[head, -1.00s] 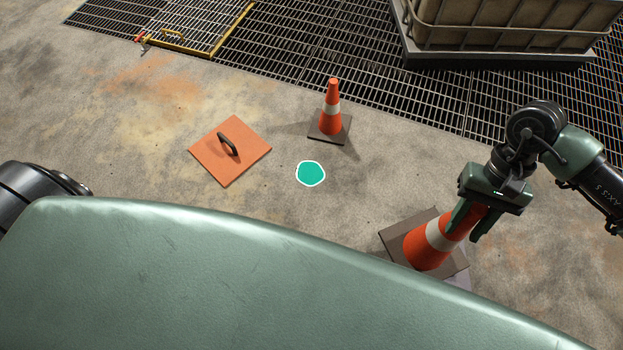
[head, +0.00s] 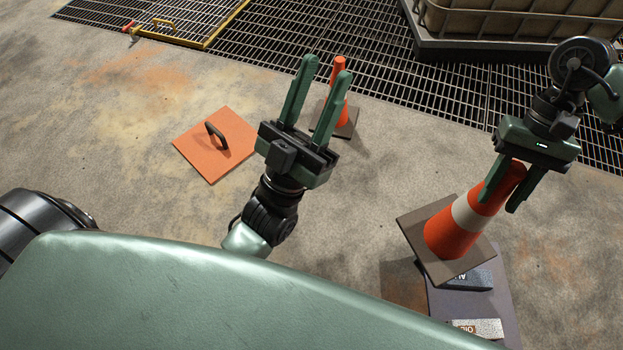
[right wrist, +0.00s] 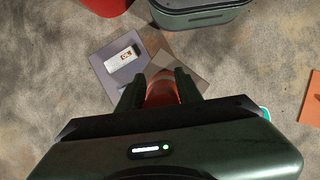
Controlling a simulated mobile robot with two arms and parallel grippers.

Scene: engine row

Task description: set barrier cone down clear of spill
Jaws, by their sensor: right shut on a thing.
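An orange cone (head: 457,232) with a white band and a square brown base is held tilted in my right gripper (head: 506,190). That gripper is shut on the cone's narrow top. The base appears raised over a grey mat (head: 500,319). The cone also shows between the fingers in the right wrist view (right wrist: 162,92). My left gripper (head: 326,67) is open and empty, fingers pointing away from me. It partly covers a second orange cone (head: 339,66) standing on the floor.
A flat orange plate (head: 205,158) with a black handle lies left of my left gripper. Small boxes (head: 470,279) lie on the grey mat. Dark grating (head: 385,85) and a large tank (head: 500,18) are at the back.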

